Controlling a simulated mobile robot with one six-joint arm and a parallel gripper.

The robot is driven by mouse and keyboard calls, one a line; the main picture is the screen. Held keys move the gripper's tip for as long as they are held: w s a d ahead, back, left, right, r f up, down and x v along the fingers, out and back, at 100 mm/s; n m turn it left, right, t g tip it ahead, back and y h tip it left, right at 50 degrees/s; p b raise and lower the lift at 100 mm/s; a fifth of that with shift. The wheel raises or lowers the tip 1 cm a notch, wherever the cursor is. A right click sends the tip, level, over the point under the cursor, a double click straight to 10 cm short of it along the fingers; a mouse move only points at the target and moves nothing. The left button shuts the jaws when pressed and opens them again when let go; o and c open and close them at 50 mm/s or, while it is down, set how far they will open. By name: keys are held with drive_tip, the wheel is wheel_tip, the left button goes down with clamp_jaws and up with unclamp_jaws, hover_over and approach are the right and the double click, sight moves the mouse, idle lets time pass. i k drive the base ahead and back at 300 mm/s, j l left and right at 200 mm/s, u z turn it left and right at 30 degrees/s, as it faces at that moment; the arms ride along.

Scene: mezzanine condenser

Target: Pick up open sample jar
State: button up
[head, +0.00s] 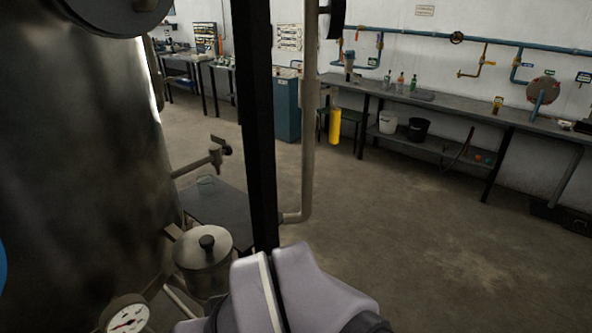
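A small clear glass vessel (206,184), which looks like the open sample jar, stands on a low dark grey table (222,212) left of the middle. It is faint and small, so I cannot make out its rim or contents. A metal tap (217,158) on a pipe from the big tank juts out just above it. Light purple parts of my arm fill the bottom middle, nearer than the table. I see no gripper fingers in this view.
A large dark metal tank (75,150) fills the left side. A lidded metal pot (204,262) and a dial gauge (127,314) are in front of the low table. A black post (257,120) and a grey pipe (309,120) stand to its right. Floor is clear at right.

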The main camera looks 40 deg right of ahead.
sight(206, 186)
drive_tip(key=z, duration=0.6)
drive_tip(key=i+l+z, duration=0.35)
drive_tip(key=i+l, duration=0.65)
drive_tip(key=l, duration=0.5)
drive_tip(key=i+l+z, duration=0.3)
drive_tip(key=i+l, duration=0.85)
drive_tip(key=i+j+u, duration=0.2)
drive_tip(key=u, duration=0.2)
drive_tip(key=i+j+u, duration=0.2)
drive_tip(key=u, duration=0.2)
drive_tip(key=i+j+u, duration=0.1)
drive_tip(key=i+u, duration=0.15)
drive_tip(key=u, duration=0.15)
drive_tip(key=i+u, duration=0.25)
drive_tip(key=u, duration=0.2)
drive_tip(key=i+u, duration=0.25)
drive_tip(key=u, duration=0.15)
drive_tip(key=i+u, duration=0.7)
drive_tip(key=k+l, duration=0.05)
drive_tip(key=k, duration=0.05)
